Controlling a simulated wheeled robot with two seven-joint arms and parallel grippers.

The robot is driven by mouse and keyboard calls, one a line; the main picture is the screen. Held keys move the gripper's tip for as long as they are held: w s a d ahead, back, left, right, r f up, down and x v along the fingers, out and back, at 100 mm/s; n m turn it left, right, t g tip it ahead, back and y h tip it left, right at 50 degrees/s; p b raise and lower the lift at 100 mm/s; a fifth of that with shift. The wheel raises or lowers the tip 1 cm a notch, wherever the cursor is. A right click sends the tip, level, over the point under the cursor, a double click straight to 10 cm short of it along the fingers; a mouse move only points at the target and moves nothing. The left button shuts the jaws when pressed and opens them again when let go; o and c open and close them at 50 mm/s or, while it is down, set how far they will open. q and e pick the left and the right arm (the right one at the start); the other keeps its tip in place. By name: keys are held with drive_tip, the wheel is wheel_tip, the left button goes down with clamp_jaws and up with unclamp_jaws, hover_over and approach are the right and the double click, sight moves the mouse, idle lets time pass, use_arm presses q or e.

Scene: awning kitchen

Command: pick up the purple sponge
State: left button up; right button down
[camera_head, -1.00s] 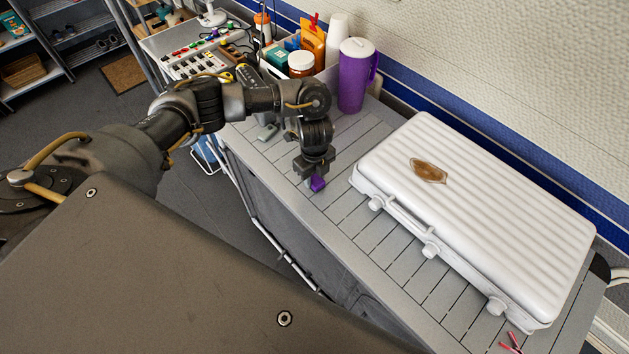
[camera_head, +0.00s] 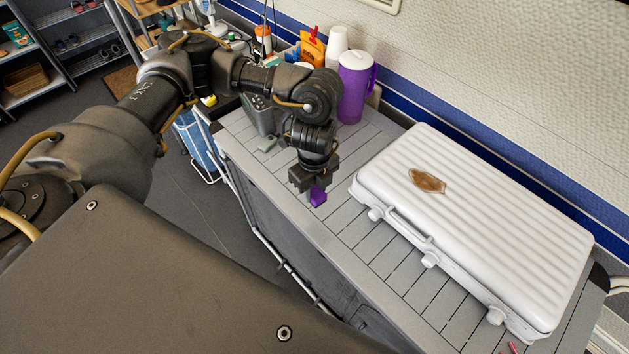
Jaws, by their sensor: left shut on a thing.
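The purple sponge (camera_head: 318,197) is a small purple block above the grey slatted counter, left of the white case. My left gripper (camera_head: 314,189) points down and is shut on the sponge, whose lower part shows below the fingers. The upper part of the sponge is hidden by the fingers. I cannot tell exactly how far the sponge is above the counter. My right gripper is not in view.
A white ribbed case (camera_head: 478,225) lies on the grey counter (camera_head: 335,240), right of my gripper. The counter's front strip is clear.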

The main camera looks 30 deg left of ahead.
use_arm(q)
drive_tip(key=s+d+r, duration=0.3)
drive_tip(key=s, duration=0.3)
drive_tip(key=shift+d+b, duration=0.15)
drive_tip(key=shift+b, duration=0.25)
drive_tip(key=o, duration=0.3)
drive_tip(key=shift+c, duration=1.1)
wheel_tip(320, 180, up, 7)
drive_tip(key=n+b, duration=0.2)
drive_tip(key=n, duration=0.8)
hover_over(316, 190)
wheel_tip(316, 190, up, 9)
drive_tip(key=w+a+n+b, duration=0.1)
drive_tip(key=w+n, duration=0.2)
drive_tip(key=n, duration=0.6)
drive_tip(key=shift+a+r+b, duration=0.15)
drive_tip(key=shift+a+b, duration=0.05)
drive_tip(key=shift+b, duration=0.2)
